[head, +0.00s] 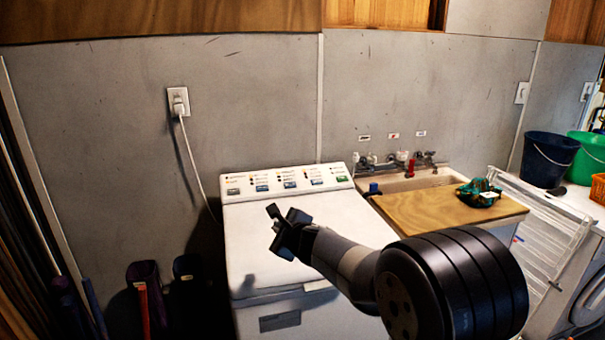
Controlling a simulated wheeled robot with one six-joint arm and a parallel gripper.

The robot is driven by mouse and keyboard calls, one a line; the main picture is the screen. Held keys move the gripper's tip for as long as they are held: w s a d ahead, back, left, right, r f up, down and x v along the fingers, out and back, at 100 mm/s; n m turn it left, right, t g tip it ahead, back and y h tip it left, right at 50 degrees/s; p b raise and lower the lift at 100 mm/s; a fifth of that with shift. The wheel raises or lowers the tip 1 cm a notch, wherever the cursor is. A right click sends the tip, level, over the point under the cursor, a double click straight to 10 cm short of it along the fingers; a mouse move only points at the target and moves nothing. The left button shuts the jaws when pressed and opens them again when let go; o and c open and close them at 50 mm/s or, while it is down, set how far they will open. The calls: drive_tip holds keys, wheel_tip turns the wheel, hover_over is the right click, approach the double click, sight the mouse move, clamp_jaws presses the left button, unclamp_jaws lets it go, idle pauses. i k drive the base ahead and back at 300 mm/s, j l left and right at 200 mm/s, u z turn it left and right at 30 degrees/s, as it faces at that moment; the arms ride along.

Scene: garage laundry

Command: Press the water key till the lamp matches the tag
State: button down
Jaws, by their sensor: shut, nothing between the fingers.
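A white top-loading washer (240,235) stands against the grey wall, with a control panel (276,188) along its back edge. The panel carries a row of keys: a grey one (233,191) at the left, blue ones (290,185) in the middle and a green one (341,179) at the right. Small lamps and labels sit above the keys. They are too small to read, so I cannot tell the water key, which lamp is lit or any tag. My gripper (273,213) is shut and empty, over the washer lid, in front of the panel and apart from it.
A wall outlet (178,102) with a white cord is behind the washer. To the right are a sink (425,181) with taps, a wooden board (440,205) with a green object, a white rack (545,225) and buckets (549,158). The lid's left part is clear.

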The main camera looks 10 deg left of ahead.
sight(292, 184)
drive_tip(key=i+j, duration=0.1)
drive_tip(key=i, duration=0.35)
drive_tip(key=i+j, duration=0.15)
drive_tip(key=i, duration=0.3)
drive_tip(key=i+j+z, duration=0.1)
drive_tip(key=i, duration=0.35)
